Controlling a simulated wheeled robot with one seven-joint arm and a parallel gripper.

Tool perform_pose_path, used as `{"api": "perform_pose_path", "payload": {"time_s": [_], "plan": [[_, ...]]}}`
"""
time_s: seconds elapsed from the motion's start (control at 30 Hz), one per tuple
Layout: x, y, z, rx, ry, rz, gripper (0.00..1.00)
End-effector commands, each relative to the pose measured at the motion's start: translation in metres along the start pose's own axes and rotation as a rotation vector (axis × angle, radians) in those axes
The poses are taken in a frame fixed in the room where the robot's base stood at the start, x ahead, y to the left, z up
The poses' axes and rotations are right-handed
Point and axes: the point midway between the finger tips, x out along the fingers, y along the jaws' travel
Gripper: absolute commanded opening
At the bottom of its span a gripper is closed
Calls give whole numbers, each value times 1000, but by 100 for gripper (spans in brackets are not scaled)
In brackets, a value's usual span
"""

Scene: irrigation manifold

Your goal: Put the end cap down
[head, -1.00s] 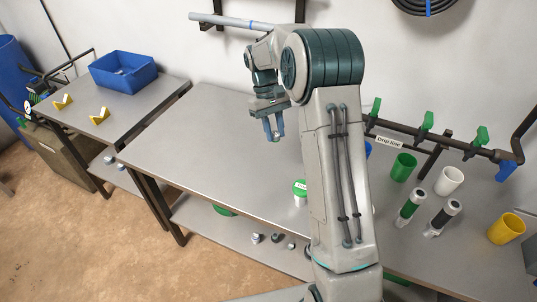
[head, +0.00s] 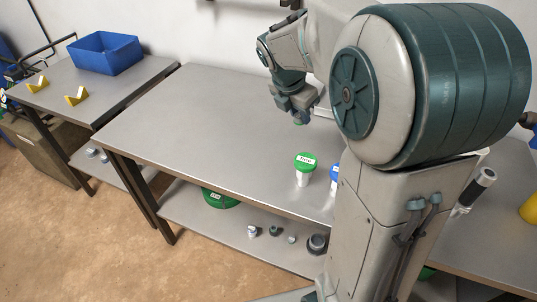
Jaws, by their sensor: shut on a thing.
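My gripper (head: 301,117) is over the back right part of the middle table (head: 200,120), pointing down. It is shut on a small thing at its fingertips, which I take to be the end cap. The fingers and the arm mostly hide this piece, and its shape cannot be made out. I cannot tell whether it touches the table top.
A white pot with a green lid (head: 305,163) stands in front of my gripper, and a blue-topped one (head: 334,173) is partly hidden by my arm. Small fittings (head: 274,230) lie on the lower shelf. A blue bin (head: 105,53) is on the left table. The middle table's left side is clear.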

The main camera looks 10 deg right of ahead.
Motion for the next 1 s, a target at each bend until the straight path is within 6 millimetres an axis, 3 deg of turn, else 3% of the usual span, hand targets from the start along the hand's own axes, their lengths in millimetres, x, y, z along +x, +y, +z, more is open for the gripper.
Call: {"api": "perform_pose_path", "payload": {"time_s": [0.2, 0.47, 0.57, 1.0], "plan": [[13, -18, -5, -242, 3, 106, 3], [17, -22, -8, -368, 6, 153, 3], [24, -10, -13, -378, 8, 154, 3], [68, 78, -49, -377, 7, 153, 3]]}}
